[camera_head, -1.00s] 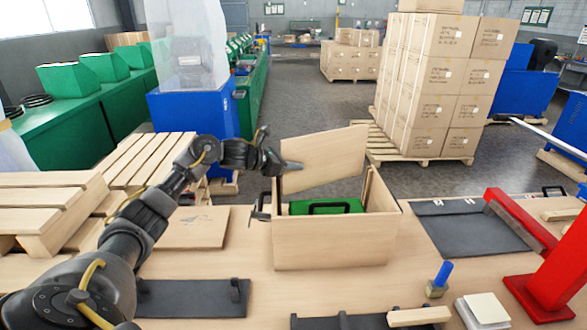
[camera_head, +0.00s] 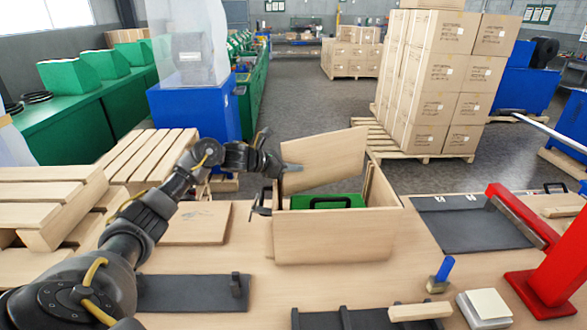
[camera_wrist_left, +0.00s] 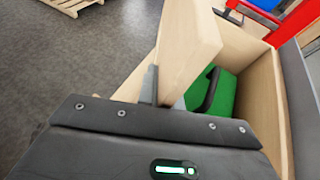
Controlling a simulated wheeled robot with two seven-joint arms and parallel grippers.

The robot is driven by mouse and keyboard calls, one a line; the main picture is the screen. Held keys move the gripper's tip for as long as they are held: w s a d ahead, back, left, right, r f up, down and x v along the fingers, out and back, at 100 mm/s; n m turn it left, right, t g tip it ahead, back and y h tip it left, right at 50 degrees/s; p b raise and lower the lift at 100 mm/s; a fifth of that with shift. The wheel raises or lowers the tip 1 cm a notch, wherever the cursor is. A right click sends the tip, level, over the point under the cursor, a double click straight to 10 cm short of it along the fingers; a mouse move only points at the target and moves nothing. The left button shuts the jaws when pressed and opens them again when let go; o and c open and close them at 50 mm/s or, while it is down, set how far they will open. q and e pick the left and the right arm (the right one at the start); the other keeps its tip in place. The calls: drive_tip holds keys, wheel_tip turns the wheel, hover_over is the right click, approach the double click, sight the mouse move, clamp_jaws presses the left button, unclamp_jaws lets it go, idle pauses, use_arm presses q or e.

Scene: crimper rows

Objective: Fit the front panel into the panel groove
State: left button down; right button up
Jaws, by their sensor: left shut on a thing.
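My left gripper (camera_head: 287,167) is shut on one end of a pale wooden panel (camera_head: 326,160). The panel is held tilted, its right end higher, over the far side of an open wooden box (camera_head: 335,237). A green case (camera_head: 322,202) with a black handle lies inside the box. In the left wrist view the panel (camera_wrist_left: 185,50) stands between the fingers, beside the green case (camera_wrist_left: 222,95). My right gripper is not in view.
On the bench are a flat wooden board (camera_head: 197,223), dark mats (camera_head: 470,230), a blue-handled tool (camera_head: 441,275), a white block (camera_head: 484,307) and a red press (camera_head: 555,265). Black latches sit at the box's left side. Stacked cartons (camera_head: 437,85) stand beyond the bench.

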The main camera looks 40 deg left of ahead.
use_arm(q)
drive_tip(key=c, duration=1.6)
unclamp_jaws()
drive_tip(key=shift+s+d+f, duration=0.1)
drive_tip(key=shift+d+f, duration=0.05)
drive_tip(key=shift+f, duration=0.25)
drive_tip(key=shift+o, duration=0.2)
drive_tip(key=r+b+v, duration=0.1)
drive_tip(key=b+v, duration=0.1)
drive_tip(key=v, duration=1)
drive_tip(key=shift+r+b, duration=0.35)
drive_tip(key=shift+r, duration=0.05)
